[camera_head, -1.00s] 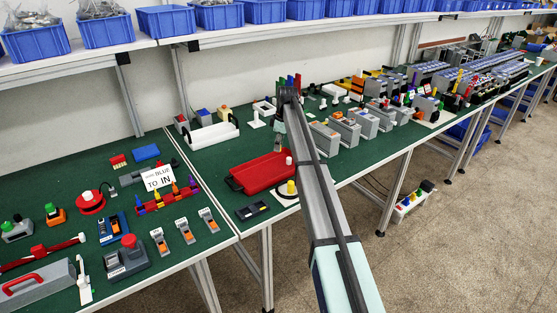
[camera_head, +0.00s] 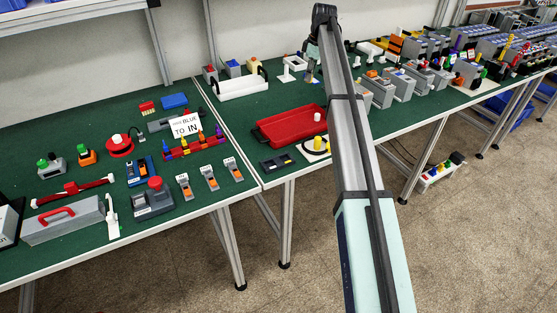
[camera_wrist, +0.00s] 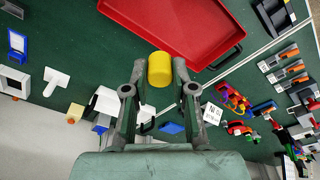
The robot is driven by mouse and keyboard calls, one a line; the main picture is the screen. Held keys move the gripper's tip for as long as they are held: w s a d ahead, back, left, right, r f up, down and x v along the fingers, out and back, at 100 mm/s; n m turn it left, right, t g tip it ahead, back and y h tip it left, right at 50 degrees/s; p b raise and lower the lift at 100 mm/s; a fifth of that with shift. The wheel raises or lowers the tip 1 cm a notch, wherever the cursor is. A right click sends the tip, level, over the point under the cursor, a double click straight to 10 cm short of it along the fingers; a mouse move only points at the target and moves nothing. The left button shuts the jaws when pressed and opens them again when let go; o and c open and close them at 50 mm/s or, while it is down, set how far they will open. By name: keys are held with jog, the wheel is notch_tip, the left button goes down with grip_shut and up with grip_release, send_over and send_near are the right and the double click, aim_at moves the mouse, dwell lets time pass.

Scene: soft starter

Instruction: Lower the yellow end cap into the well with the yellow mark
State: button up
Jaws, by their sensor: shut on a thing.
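The yellow end cap (camera_wrist: 160,69) shows in the wrist view as a short yellow cylinder between the fingertips of my gripper (camera_wrist: 160,88). The gripper is shut on it, with the cap jutting past the tips over bare green tabletop, beside the red tray. In the head view my arm hides most of the gripper, and I cannot make out the held cap.
The red tray (camera_head: 290,127) and the white tray (camera_head: 240,88) stand left of my arm. A round base with a yellow cylinder (camera_head: 317,143) stands at the table's front edge. Grey boxes (camera_head: 377,90) line the right. Green tabletop is clear between the two trays.

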dwell(0.6)
jog(key=s+a+f+p, duration=0.3)
jog(key=s+a, duration=0.2)
jog(key=s, duration=0.6)
jog(key=b, duration=0.2)
send_over(284, 161)
jog(key=shift+s+d+f, duration=0.1)
jog(key=shift+d+f, duration=0.05)
jog(key=shift+f, duration=2.65)
jog(key=shift+d+f, duration=0.15)
jog(key=shift+f, duration=2.6)
jog(key=shift+f, duration=0.5)
jog(key=shift+f+b, duration=0.65)
jog(key=shift+f, duration=1.45)
